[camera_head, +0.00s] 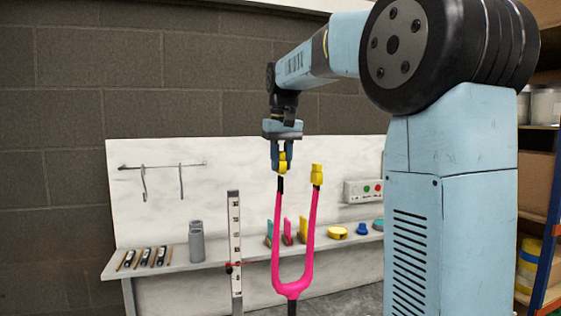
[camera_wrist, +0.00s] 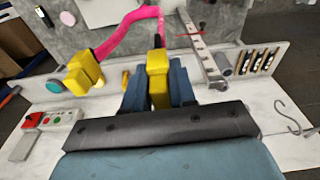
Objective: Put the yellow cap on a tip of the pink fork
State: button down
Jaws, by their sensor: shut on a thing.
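The pink fork (camera_head: 276,245) stands upright with its two tips up. Its right tip wears a yellow cap (camera_head: 317,175), which also shows at left in the wrist view (camera_wrist: 84,74). Its left tip (camera_head: 280,186) is black and shows bare below my gripper. My gripper (camera_head: 282,160) points down and is shut on another yellow cap (camera_wrist: 158,78). In the head view the held cap is just above the left tip, nearly in line with it. I cannot tell whether they touch.
A shelf (camera_head: 180,273) behind the fork carries a grey cylinder (camera_head: 196,241), coloured pieces and a yellow roll (camera_head: 337,232). An upright ruler (camera_head: 235,240) stands left of the fork. A button box (camera_head: 362,192) and hooks (camera_head: 181,181) are on the back panel.

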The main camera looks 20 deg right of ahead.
aim_at(281, 183)
jog(key=shift+f, duration=1.9)
dwell(0.5)
jog(key=c, duration=0.8)
grip_release()
jog(key=shift+c, duration=0.2)
notch_tip(281, 183, up, 14)
jog(key=s, duration=0.2)
jog(key=s+f+t, duration=0.4)
jog(key=s+f, duration=2.1)
jog(key=f, duration=0.1)
jog(key=shift+s+f, duration=0.3)
jog(key=shift+s, duration=0.1)
